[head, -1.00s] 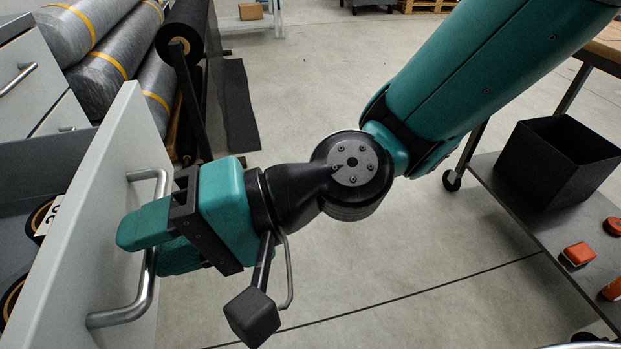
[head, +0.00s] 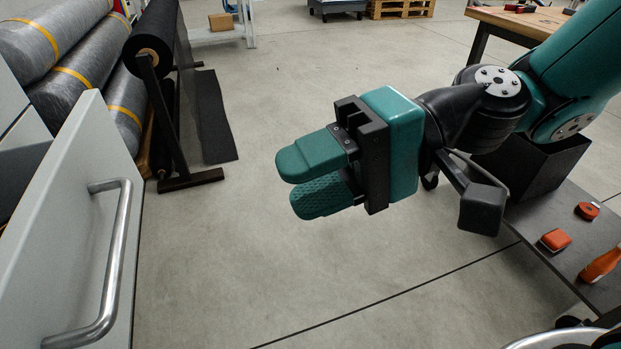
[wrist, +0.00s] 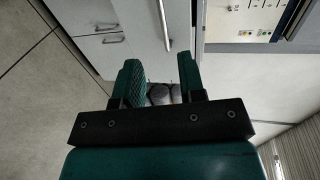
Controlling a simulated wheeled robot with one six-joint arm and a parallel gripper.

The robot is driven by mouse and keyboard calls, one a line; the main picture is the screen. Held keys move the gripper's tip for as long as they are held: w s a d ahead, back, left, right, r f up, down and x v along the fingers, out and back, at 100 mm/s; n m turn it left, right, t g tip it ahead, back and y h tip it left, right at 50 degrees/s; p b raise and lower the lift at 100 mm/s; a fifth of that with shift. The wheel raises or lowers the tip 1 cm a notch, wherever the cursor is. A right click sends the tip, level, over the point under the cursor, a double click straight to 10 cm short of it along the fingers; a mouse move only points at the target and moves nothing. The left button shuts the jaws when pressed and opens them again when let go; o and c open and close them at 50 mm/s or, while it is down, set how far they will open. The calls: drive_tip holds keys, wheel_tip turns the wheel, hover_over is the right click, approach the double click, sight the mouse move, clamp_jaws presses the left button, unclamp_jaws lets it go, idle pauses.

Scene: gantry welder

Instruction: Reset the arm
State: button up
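My gripper (head: 300,180) is in the middle of the head view, in free air above the floor, pointing left. Its two teal fingers are apart with nothing between them; the gap also shows in the wrist view (wrist: 160,75). The open drawer front (head: 75,200) stands at the left of the head view, with a metal bar handle (head: 118,260). The gripper is well to the right of the handle and does not touch it. In the wrist view, grey cabinet fronts and a long bar handle (wrist: 163,20) lie beyond the fingers.
A dark cart (head: 590,235) at the right holds a black bin (head: 545,165) and several orange items. Wrapped rolls (head: 60,55) and a black roll on a stand (head: 155,40) are at the back left. The floor (head: 270,270) between the drawer and the cart is clear.

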idle(0.4)
drive_tip(key=s+d+f+n+t+h, duration=0.1)
drive_tip(key=d+f+n+t+h, duration=0.35)
drive_tip(key=d+h, duration=0.65)
wheel_tip(320, 180, up, 24)
drive_tip(key=d+p, duration=0.2)
drive_tip(key=p, duration=2.2)
drive_tip(key=shift+r+m+p, duration=0.15)
drive_tip(key=shift+m+p, duration=0.2)
drive_tip(key=shift+p, duration=0.05)
drive_tip(key=shift+s, duration=0.1)
